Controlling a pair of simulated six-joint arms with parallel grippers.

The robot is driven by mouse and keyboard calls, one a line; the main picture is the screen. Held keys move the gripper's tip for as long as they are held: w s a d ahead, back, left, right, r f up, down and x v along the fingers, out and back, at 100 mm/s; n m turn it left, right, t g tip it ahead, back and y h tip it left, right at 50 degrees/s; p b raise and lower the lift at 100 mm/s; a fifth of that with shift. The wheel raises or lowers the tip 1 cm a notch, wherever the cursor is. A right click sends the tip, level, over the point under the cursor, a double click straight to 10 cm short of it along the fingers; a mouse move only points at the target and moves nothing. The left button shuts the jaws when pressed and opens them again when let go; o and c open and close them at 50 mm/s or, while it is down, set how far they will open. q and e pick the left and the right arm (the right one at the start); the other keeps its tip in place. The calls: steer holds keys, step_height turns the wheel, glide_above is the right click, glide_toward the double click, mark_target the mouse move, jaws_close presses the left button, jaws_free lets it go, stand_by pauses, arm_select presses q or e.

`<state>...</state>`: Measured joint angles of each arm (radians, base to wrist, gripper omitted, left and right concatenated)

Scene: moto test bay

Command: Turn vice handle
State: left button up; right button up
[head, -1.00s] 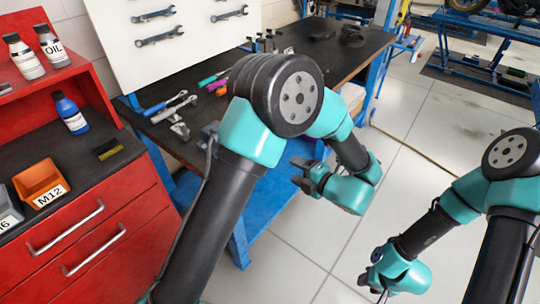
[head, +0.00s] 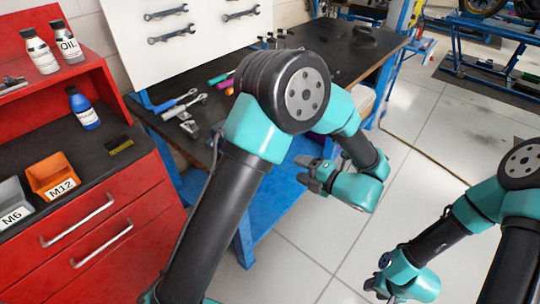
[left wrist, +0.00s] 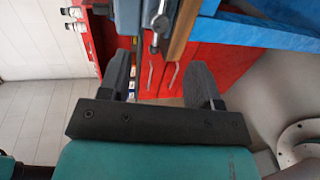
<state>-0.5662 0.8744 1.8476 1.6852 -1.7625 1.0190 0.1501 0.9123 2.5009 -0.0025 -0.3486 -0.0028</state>
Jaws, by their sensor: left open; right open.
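My left gripper (head: 312,174) is open and empty in front of the blue bench. In the left wrist view its two dark fingers (left wrist: 162,85) point up the picture, wide apart. The vice (left wrist: 128,18), blue-grey metal, shows at the top of that view. Its handle (left wrist: 155,42), a thin metal bar through the screw head, lies beyond the gap between the fingers and appears apart from them. In the head view my left arm hides most or all of the vice. My right gripper (head: 378,290) is open at the lower right, away from the bench, partly hidden by its own wrist.
The dark workbench top (head: 345,62) holds pliers, a ratchet (head: 187,107) and coloured-handled tools. A red cabinet (head: 100,225) with bottles and an orange M12 bin (head: 52,178) stands at the left.

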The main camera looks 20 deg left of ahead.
arm_select(q)
steer(key=x, duration=1.3)
steer(key=c, duration=0.9)
steer(key=shift+d+f+m, duration=0.1)
steer(key=shift+m, duration=0.3)
steer(key=shift+f+m+g, duration=0.15)
steer(key=shift+m+g, duration=0.25)
steer(key=shift+m, duration=0.6)
steer(key=shift+f+m+g+y, duration=0.15)
steer(key=shift+m+g+y, duration=0.3)
steer(key=shift+m, duration=1.05)
